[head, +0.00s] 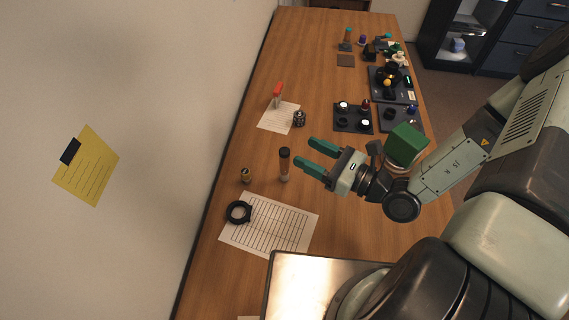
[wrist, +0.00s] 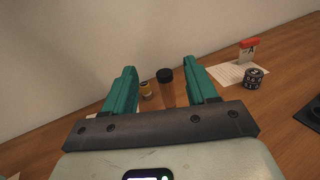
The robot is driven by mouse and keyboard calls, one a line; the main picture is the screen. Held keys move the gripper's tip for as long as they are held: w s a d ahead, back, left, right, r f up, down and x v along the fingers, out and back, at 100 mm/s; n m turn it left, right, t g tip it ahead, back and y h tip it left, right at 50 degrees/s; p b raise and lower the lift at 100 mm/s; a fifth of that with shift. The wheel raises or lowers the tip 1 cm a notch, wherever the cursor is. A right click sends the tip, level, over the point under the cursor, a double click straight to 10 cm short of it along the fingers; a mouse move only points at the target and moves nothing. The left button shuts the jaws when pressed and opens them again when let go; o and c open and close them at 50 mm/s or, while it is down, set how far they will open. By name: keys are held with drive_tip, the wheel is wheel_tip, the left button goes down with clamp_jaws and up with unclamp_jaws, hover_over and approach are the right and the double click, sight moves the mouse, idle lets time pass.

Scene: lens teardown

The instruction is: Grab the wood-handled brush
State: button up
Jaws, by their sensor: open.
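An upright cylinder with a dark top and brown lower part (head: 284,163) stands on the wooden table; it may be the wood-handled brush, but I cannot tell for sure. It also shows in the wrist view (wrist: 166,92), framed between the fingers and beyond them. My gripper (head: 305,152) is open and empty, with its teal fingers pointing left toward this cylinder, just right of it.
A small brass-coloured cylinder (head: 245,175) stands left of it. A black ring (head: 238,212) lies on a lined sheet (head: 275,229). A dark knurled cylinder (head: 299,118) and a red-topped item (head: 278,92) stand behind. Dark trays (head: 353,126) with parts are at the right.

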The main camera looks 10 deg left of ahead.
sight(289, 157)
wheel_tip(289, 157, down, 5)
drive_tip(key=x, duration=0.7)
drive_tip(key=shift+w+a, duration=0.15)
drive_tip(key=shift+a, duration=0.05)
drive_tip(key=c, duration=1)
drive_tip(key=shift+c, duration=0.2)
